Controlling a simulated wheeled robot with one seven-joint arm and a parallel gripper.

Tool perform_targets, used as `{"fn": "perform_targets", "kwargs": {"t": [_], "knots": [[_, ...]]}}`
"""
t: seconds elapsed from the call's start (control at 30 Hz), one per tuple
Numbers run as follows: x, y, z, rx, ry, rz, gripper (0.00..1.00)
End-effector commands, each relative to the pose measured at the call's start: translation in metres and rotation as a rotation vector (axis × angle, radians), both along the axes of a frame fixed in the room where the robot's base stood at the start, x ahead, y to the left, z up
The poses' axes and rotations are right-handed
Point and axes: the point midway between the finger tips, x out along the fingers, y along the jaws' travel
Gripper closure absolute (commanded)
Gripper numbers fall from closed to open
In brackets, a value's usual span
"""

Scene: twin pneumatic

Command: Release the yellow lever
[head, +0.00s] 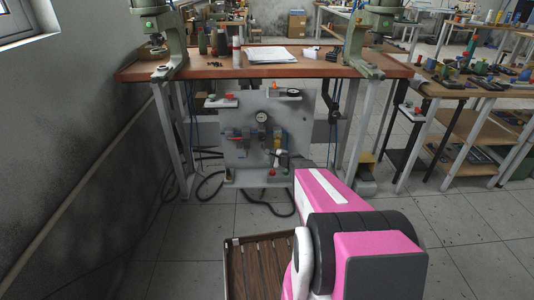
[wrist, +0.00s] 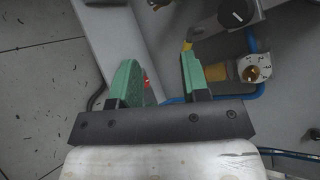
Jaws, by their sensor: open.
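My gripper (wrist: 158,75) shows in the wrist view with its two green fingers apart and nothing clearly held between them. A small yellow piece (wrist: 187,46), which may be the yellow lever, shows right at the tip of the right finger. Whether they touch I cannot tell, and most of the piece is hidden. A small red part (wrist: 146,81) shows beside the left finger. In the head view the grey pneumatic panel (head: 238,167) stands under the workbench. I cannot make out the lever or my gripper there.
A black knob (wrist: 235,13), a brass fitting (wrist: 256,74) and blue tubing (wrist: 250,42) lie close to the right finger. The wooden workbench (head: 220,73) overhangs the panel. Dark hoses (head: 208,187) lie on the floor. A brown slatted tray (head: 262,262) is in front.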

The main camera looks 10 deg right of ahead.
Motion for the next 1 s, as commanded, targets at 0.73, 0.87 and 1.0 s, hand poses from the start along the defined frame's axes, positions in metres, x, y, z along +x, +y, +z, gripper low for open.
{"fn": "perform_targets", "kwargs": {"t": [0.73, 0.87, 1.0], "knots": [[0.073, -0.03, -0.036, 0.239, 0.031, -0.259, 0.58], [0.094, -0.02, -0.043, 0.239, 0.03, -0.258, 0.58], [0.115, -0.011, -0.05, 0.238, 0.03, -0.258, 0.58]]}}
